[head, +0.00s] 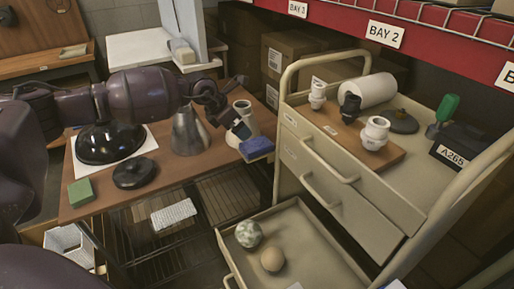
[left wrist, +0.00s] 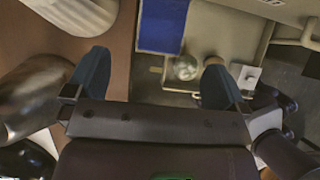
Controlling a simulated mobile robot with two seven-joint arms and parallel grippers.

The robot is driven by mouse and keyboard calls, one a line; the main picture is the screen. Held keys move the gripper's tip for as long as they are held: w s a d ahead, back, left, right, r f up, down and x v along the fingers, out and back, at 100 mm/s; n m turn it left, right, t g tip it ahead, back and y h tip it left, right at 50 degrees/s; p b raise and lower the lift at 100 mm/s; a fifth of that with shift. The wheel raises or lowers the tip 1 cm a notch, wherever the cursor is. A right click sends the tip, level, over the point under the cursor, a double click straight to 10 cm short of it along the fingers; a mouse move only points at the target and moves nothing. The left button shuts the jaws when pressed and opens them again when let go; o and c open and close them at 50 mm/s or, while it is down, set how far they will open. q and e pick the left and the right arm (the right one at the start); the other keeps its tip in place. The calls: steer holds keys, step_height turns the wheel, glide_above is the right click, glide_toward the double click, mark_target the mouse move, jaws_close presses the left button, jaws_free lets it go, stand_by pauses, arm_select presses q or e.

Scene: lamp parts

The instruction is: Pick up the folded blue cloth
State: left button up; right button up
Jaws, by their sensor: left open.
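The folded blue cloth (head: 257,148) lies at the right end of the brown table, beside a pale rounded object (head: 234,139). My left gripper (head: 238,124) is just left of the cloth and above the table; the head view does not show the exact gap. In the left wrist view the cloth (left wrist: 163,24) lies ahead of the left gripper (left wrist: 155,80), sideways between its two spread blue fingertips. The gripper is open and nothing is between the fingers. My right gripper is not in view.
The table (head: 165,165) holds a grey metal cone (head: 188,132), a black dome (head: 108,143), a black disc (head: 134,173) and a green sponge (head: 81,192). A beige cart (head: 340,205) stands right of the cloth, its lower drawer (head: 310,250) open with two balls inside.

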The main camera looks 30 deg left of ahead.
mark_target(256, 144)
arm_select(q)
steer(key=b+x, duration=0.1)
steer(key=x, duration=0.4)
steer(key=shift+f, duration=0.15)
steer(key=shift+w+d+f, duration=0.3)
steer(key=shift+w+f, duration=0.05)
steer(key=shift+f, duration=0.1)
steer(key=b+x, duration=0.1)
steer(key=x, duration=0.2)
steer(key=shift+d+f, duration=0.3)
steer(key=shift+w+d+f+b, duration=0.1)
steer(key=shift+w+f+b, duration=0.15)
steer(key=shift+f+b, duration=0.1)
steer(key=shift+r, duration=0.2)
steer(key=c, duration=1.1)
steer(key=shift+c, duration=0.2)
